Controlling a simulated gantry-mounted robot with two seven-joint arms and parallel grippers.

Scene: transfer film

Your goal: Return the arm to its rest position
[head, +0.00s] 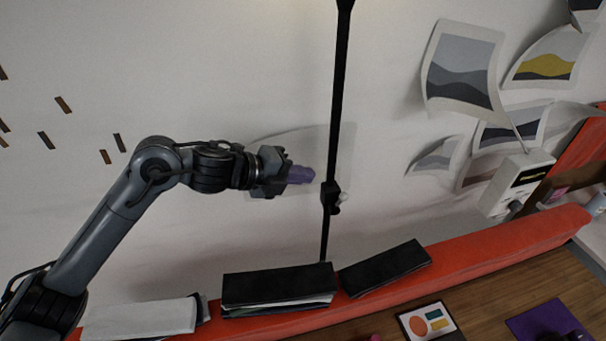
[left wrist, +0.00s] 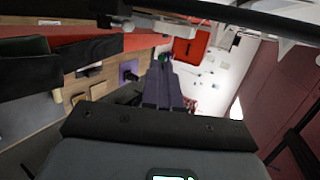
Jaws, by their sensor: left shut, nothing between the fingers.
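My left gripper (head: 302,175) has purple fingers. They are shut with nothing between them. In the head view my left arm comes in from the left, bends at its elbow, and holds the gripper raised in front of the pale wall, just left of a black vertical pole (head: 337,110). I cannot tell from this view how far the fingertips are from the pole. The shut fingers also show in the left wrist view (left wrist: 163,85), pointing away from the camera. My right gripper is not in view.
A red-orange ledge (head: 490,246) runs below, with black folders (head: 278,286) and a white stack (head: 140,318) along it. Curled prints (head: 462,68) and a white box (head: 515,183) are at the right. A wooden surface (head: 480,290) lies below the ledge.

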